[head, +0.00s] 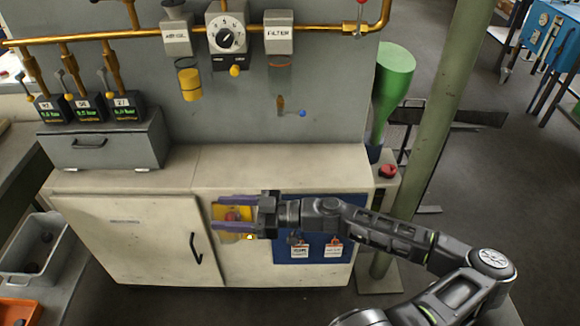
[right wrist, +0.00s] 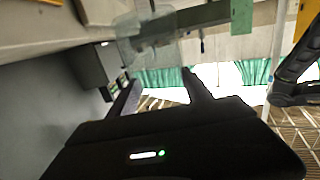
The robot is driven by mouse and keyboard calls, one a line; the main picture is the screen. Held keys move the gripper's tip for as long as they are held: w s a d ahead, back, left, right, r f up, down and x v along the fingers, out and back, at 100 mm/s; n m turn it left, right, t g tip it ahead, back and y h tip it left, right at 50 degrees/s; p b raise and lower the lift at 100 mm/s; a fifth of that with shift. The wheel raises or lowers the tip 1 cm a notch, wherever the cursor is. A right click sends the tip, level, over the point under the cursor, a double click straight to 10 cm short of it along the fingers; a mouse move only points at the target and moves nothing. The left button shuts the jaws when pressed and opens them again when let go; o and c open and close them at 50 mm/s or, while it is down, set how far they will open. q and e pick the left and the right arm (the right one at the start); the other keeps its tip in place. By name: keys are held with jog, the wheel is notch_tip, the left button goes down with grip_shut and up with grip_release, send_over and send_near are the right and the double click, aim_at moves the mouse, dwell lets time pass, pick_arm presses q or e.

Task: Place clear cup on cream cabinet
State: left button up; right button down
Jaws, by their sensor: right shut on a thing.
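The cream cabinet (head: 285,168) stands below the grey panel, its pale top bare in the middle and right. My right gripper (head: 222,213) comes in from the right and appears in front of the cabinet's face, over a yellow plate with a red button. Its fingers are apart around a clear, see-through thing. That thing, which looks like the clear cup (right wrist: 145,40), shows faintly at the fingertips in the right wrist view. In the head view it is too transparent to outline. My left gripper is not in view.
A grey metal box (head: 108,146) with several small meters sits on the cabinet's left end. Brass pipes and a dial unit (head: 227,38) are on the panel behind. A green funnel (head: 392,80) and a green post (head: 440,110) stand at right. Grey and orange bins are at lower left.

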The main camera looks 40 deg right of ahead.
jog(key=s+d+r+m+t+h+b, duration=0.1)
jog(key=d+m+t+h+b, duration=0.1)
jog(key=d+m+h, duration=0.4)
jog(key=s+d+r+m+t+h+b, duration=0.1)
jog(key=d+r+m+t+h+b, duration=0.1)
jog(key=d+m+h, duration=0.4)
jog(key=d+t+h+b, duration=0.1)
jog(key=d+h, duration=0.4)
jog(key=d, duration=0.6)
jog(key=shift+m+h+b, duration=0.3)
jog(key=shift+b, duration=0.05)
jog(key=r+x, duration=0.1)
jog(key=x, duration=1.6)
jog(key=shift+w, duration=0.2)
jog(key=shift+w+f, duration=0.15)
jog(key=shift+f, duration=0.7)
jog(key=shift+w+f, duration=0.15)
jog(key=shift+f, duration=0.75)
